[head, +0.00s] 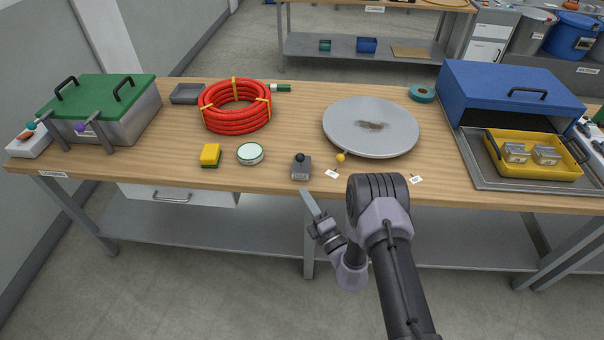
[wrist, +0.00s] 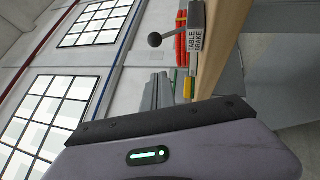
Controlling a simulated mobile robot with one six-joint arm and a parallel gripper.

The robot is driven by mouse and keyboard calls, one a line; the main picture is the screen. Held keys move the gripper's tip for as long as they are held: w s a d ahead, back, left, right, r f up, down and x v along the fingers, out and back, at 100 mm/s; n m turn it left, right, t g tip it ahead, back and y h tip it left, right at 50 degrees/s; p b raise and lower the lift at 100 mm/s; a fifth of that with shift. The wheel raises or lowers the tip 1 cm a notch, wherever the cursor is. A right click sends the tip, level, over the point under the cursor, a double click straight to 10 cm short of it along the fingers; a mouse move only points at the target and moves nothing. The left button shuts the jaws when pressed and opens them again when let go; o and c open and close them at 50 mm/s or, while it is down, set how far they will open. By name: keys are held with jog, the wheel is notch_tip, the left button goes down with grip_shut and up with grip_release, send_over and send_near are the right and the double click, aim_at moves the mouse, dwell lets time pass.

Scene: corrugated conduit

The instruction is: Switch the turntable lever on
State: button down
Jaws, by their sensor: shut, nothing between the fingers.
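The turntable lever is a black ball knob (head: 300,157) on a short rod, standing up from a small grey box (head: 301,172) near the table's front edge. In the wrist view the knob (wrist: 155,40) and a box label reading "TABLE BRAKE" (wrist: 195,45) show near the top; I cannot tell its switched position. The round grey turntable (head: 371,125) lies behind it to the right, with a dark smudge on top and a yellow ball (head: 341,157) at its front rim. My gripper (head: 304,193) is shut and empty, just in front of the table edge below the lever, apart from it; it also shows in the wrist view (wrist: 158,77).
A yellow-green sponge (head: 210,155) and a round tin (head: 250,153) lie left of the lever. A red conduit coil (head: 235,105) lies behind them. Two white tags (head: 332,174) (head: 416,180) lie along the front edge. A yellow tray (head: 530,170) is at the right.

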aim_at(301, 161)
jog(key=w, duration=0.2)
jog(key=w+a+r+b, duration=0.1)
jog(key=w, duration=0.2)
jog(key=w+r, duration=0.1)
jog(key=w, duration=0.2)
jog(key=shift+a+r+b, duration=0.2)
jog(key=shift+a+b, duration=0.15)
jog(key=shift+b, duration=0.05)
jog(key=shift+r, duration=0.1)
